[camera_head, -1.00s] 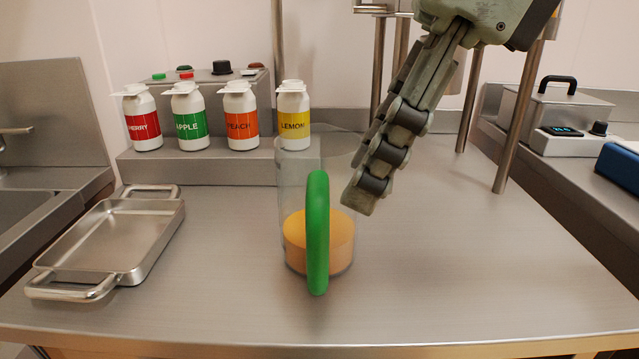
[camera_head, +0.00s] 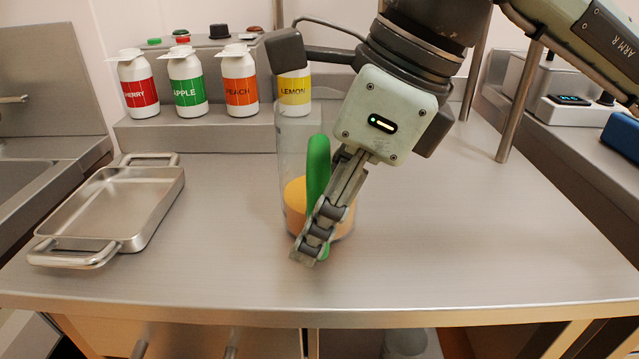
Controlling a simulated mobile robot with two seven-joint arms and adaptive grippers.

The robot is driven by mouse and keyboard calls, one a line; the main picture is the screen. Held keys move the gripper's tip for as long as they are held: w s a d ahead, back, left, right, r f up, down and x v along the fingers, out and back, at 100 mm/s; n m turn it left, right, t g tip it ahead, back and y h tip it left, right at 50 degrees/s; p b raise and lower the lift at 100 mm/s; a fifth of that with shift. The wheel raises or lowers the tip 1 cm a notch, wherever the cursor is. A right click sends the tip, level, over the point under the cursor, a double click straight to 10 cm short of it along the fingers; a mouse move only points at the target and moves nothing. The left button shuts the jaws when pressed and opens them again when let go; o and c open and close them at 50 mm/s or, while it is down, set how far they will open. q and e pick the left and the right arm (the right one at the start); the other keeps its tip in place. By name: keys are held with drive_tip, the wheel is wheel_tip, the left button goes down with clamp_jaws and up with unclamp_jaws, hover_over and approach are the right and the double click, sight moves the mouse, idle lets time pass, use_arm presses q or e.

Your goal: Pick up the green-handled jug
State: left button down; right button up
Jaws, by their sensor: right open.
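The fingers cover the lower part of the handle and some of the jug. I cannot tell whether they touch it. My left gripper is not in view.
A steel tray (camera_head: 150,236) with two handles lies to the left. Bottles labelled cherry (camera_head: 138,92), apple (camera_head: 187,90), peach (camera_head: 240,88) and lemon (camera_head: 294,92) stand on a ledge behind. Metal posts (camera_head: 518,105) rise at the back right. The worktop's right side is clear.

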drive_tip(key=shift+a+f, duration=0.15)
drive_tip(key=shift+f, duration=0.1)
clamp_jaws()
drive_tip(key=shift+r, duration=0.1)
